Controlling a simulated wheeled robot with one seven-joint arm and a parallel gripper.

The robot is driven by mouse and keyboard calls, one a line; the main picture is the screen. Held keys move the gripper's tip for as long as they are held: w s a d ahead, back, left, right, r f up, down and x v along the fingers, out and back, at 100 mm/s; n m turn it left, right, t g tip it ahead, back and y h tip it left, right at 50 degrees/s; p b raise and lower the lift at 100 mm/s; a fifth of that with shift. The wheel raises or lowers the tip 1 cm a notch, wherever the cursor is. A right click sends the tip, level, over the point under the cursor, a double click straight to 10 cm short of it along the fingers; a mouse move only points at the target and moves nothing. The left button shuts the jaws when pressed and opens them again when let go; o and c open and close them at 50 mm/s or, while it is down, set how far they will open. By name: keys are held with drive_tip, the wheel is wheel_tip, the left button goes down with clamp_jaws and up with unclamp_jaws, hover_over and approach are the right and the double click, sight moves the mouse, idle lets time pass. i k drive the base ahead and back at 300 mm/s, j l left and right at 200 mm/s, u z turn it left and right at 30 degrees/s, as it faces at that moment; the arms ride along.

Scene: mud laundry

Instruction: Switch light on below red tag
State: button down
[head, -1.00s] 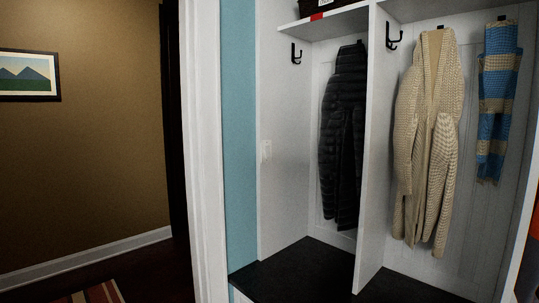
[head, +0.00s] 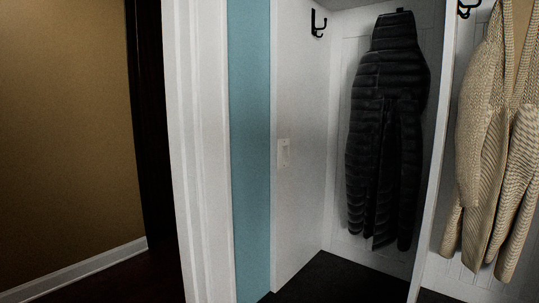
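A small white light switch (head: 284,153) is on the white side panel of the coat cubby, near its front edge, left of the black jacket. It is too small to tell whether it is up or down. No red tag shows in the head view now. My gripper is not in view.
A black puffer jacket (head: 385,140) hangs in the cubby above a dark bench (head: 345,278). A black hook (head: 318,23) is high on the side panel. A beige cardigan (head: 500,140) hangs at right. White door trim (head: 200,150) and a blue wall strip (head: 250,150) stand left of the panel.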

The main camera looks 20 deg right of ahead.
sight(285, 157)
drive_tip(key=i+j, duration=0.25)
drive_tip(key=i, duration=0.25)
drive_tip(key=i+j, duration=0.25)
drive_tip(key=i, duration=0.25)
drive_tip(key=i+j, duration=0.25)
drive_tip(key=i, duration=0.25)
drive_tip(key=z, duration=1.2)
